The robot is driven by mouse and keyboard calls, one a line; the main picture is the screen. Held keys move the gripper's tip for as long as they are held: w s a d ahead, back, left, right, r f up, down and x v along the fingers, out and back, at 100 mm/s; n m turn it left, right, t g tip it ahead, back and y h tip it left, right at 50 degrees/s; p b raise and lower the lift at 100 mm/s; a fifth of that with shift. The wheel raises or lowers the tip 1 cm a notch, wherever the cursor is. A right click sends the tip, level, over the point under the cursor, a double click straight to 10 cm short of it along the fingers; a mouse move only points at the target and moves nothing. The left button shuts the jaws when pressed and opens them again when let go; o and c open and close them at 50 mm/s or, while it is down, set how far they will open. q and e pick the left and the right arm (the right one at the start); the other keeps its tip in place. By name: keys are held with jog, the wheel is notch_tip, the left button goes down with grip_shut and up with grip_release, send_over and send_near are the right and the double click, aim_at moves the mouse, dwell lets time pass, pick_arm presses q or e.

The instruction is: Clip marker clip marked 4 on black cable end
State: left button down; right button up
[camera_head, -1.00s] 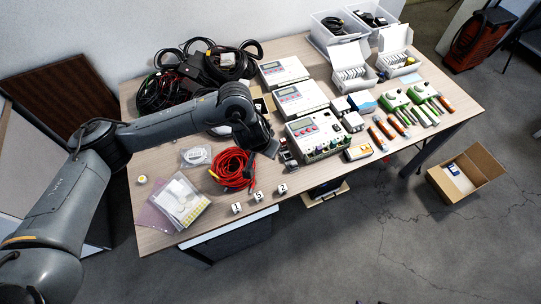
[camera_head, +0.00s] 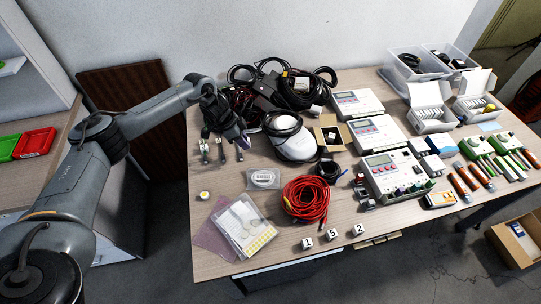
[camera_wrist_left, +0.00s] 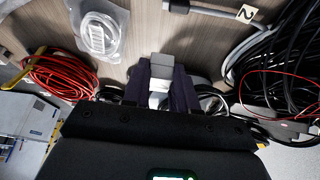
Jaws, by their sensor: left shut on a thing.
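My left gripper (camera_head: 241,143) is low over the table's back left, beside the upright-looking cable ends there. In the left wrist view its dark fingers (camera_wrist_left: 160,86) are shut on a small white piece (camera_wrist_left: 158,99). No number shows on it, so I cannot tell whether it is the clip marked 4. A light grey block (camera_wrist_left: 162,63) lies just past it between the fingertips; whether they touch is unclear. A grey cable end (camera_wrist_left: 180,6) with a marker 2 clip (camera_wrist_left: 246,13) lies nearby. Loose clips marked 1 (camera_head: 307,243), 5 (camera_head: 333,235) and 2 (camera_head: 358,230) sit at the front edge.
A black cable pile (camera_head: 290,88) is behind and right of the gripper. A white device with a black coil (camera_head: 296,146), a red cable coil (camera_head: 307,199) and a bagged cable (camera_head: 263,179) lie nearby. Instruments and boxes fill the right side. The front left holds papers (camera_head: 244,227).

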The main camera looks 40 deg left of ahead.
pick_arm(q)
jog(key=b, duration=0.2)
send_over(222, 148)
jog(key=f, duration=0.2)
jog(key=shift+s+a+f+n+b, duration=0.15)
jog(key=shift+s+a+n+b, duration=0.15)
jog(key=shift+s+n, duration=0.2)
notch_tip(222, 148, down, 4)
jog(key=b, duration=0.5)
jog(key=shift+w+f, duration=0.1)
jog(key=shift+f, duration=0.05)
jog(key=shift+p, duration=0.55)
jog(key=shift+p, duration=0.45)
dwell(0.6)
dwell(0.6)
jog(key=shift+f, duration=0.65)
